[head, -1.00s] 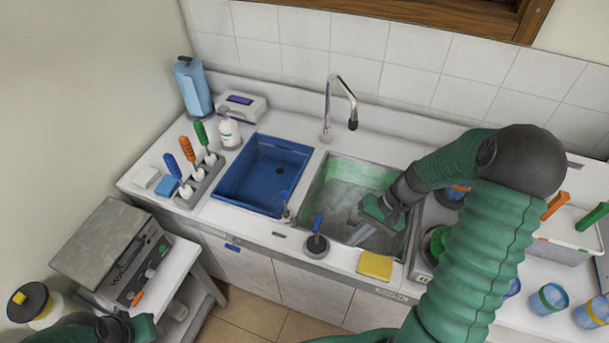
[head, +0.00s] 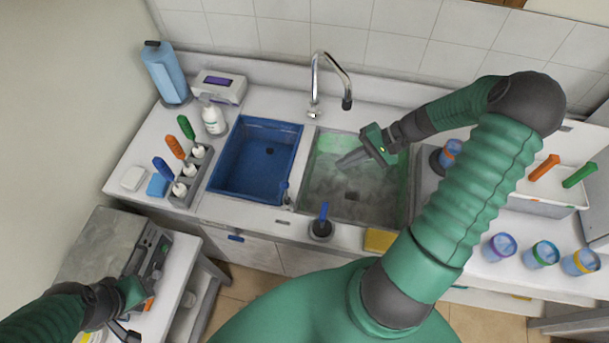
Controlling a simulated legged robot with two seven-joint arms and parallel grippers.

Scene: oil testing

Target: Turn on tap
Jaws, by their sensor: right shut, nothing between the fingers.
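The chrome tap (head: 316,80) stands upright on the counter behind the sinks. Its curved spout ends in a dark nozzle above the grey sink (head: 322,205). I see no stream under the nozzle, and no separate handle can be made out. My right gripper (head: 343,163) is shut and empty over the grey sink, below and in front of the nozzle and apart from the tap. Its fingers point left and down. My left gripper (head: 126,328) is at the lower left, near the grey heating device (head: 112,250); its fingers are too unclear to judge.
A blue basin (head: 258,165) fills the left sink place. Several cups (head: 541,254) stand right.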

